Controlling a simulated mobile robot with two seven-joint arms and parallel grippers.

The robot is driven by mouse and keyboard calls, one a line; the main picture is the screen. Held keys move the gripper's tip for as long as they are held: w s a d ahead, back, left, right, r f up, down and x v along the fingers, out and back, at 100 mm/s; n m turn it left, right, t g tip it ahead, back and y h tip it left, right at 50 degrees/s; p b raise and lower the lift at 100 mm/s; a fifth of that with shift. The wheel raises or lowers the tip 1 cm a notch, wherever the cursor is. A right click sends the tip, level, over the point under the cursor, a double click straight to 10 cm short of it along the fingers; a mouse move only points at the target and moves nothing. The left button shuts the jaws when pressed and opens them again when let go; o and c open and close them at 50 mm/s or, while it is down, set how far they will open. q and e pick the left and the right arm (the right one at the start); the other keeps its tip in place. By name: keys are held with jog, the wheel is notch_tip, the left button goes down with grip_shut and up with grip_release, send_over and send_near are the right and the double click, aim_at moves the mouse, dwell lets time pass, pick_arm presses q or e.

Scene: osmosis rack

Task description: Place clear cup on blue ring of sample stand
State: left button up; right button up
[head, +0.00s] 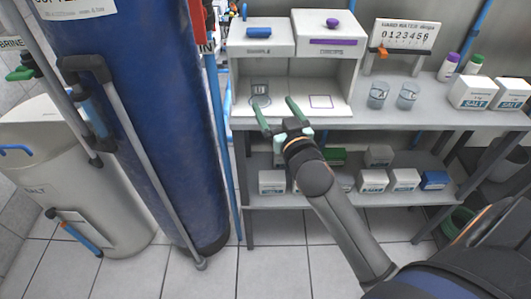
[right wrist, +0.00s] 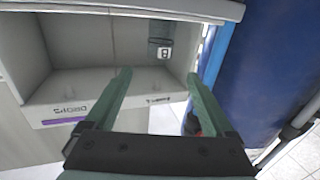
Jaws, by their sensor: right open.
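A clear cup (head: 260,91) stands upright in the left bay of the white sample stand (head: 297,73), under the SAMPLE label. A dark bluish ring outline (head: 261,101) shows around its base; its exact seating is too small to tell. In the right wrist view the cup (right wrist: 160,49) shows with a lettered tag, beyond the fingers. My right gripper (head: 277,106) is open and empty, in front of the stand's opening and apart from the cup. It also shows in the right wrist view (right wrist: 160,76). My left gripper is not in view.
Two more clear cups (head: 378,96) (head: 408,96) stand on the shelf right of the stand. A purple square outline (head: 321,102) marks the stand's right bay. White salt boxes (head: 472,93) are further right. A large blue tank (head: 160,110) stands left of the rack.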

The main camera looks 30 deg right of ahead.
jog(key=s+a+f+n+g+y, duration=0.1)
jog(key=s+a+f+g+y, duration=0.2)
jog(key=f, duration=0.5)
jog(key=s+a+f+n+g+y, duration=0.1)
jog(key=s+a+f+n, duration=0.1)
jog(key=s+a+f, duration=0.45)
jog(key=s+a+f+n+g+y, duration=0.2)
jog(key=s+a+f, duration=0.5)
jog(key=s+f, duration=0.4)
notch_tip(320, 180, down, 2)
jog(key=g+y, duration=0.1)
jog(key=g, duration=0.1)
jog(key=shift+a+f+g, duration=0.2)
jog(key=shift+f+g, duration=0.05)
jog(key=shift+g, duration=0.05)
